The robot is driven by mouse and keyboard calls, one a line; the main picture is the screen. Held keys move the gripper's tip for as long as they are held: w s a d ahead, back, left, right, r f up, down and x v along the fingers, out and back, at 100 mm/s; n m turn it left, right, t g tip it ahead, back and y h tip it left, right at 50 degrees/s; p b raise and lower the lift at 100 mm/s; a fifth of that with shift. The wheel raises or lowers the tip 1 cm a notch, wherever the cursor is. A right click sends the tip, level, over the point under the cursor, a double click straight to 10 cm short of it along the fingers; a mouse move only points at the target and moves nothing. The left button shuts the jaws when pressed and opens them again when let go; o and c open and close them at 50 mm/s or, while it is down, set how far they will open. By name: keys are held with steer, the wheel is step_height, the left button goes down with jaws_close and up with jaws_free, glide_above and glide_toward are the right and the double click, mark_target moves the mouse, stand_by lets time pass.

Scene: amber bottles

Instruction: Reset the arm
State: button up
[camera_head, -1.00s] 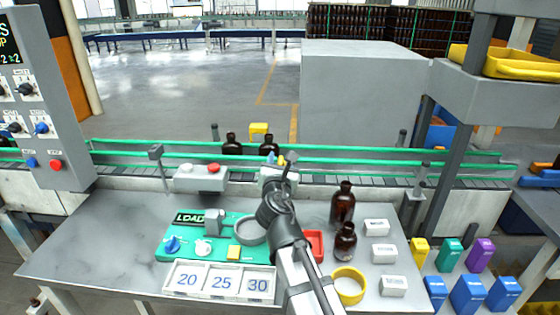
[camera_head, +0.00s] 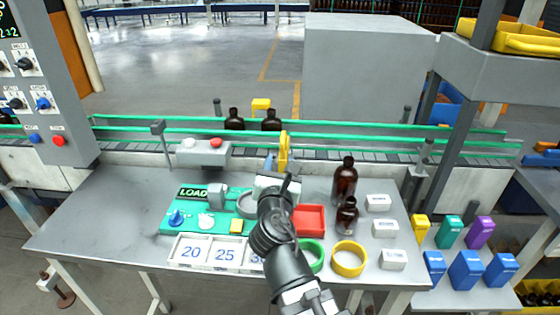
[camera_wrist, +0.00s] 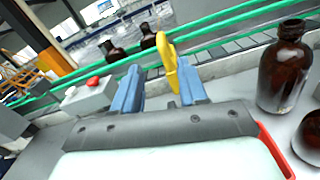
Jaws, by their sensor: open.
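My gripper (camera_head: 277,163) is held above the back middle of the workbench, in front of the conveyor. In the wrist view my gripper (camera_wrist: 158,88) shows two blue fingers spread apart. A curved yellow piece (camera_wrist: 172,66) shows beside the right finger and also in the head view (camera_head: 284,150). I cannot tell whether it is part of the finger or a separate thing. No bottle is between the fingers. A tall amber bottle (camera_head: 345,182) and a shorter one (camera_head: 347,217) stand upright on the bench, right of my arm.
Around my arm are a green LOAD panel (camera_head: 178,223), a red tray (camera_head: 312,220), a green ring (camera_head: 318,256), a yellow ring (camera_head: 349,272) and white boxes (camera_head: 385,228). Dark bottles (camera_head: 271,120) stand at the green-railed conveyor (camera_head: 400,150). The bench's left side is clear.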

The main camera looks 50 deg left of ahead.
stand_by(0.5)
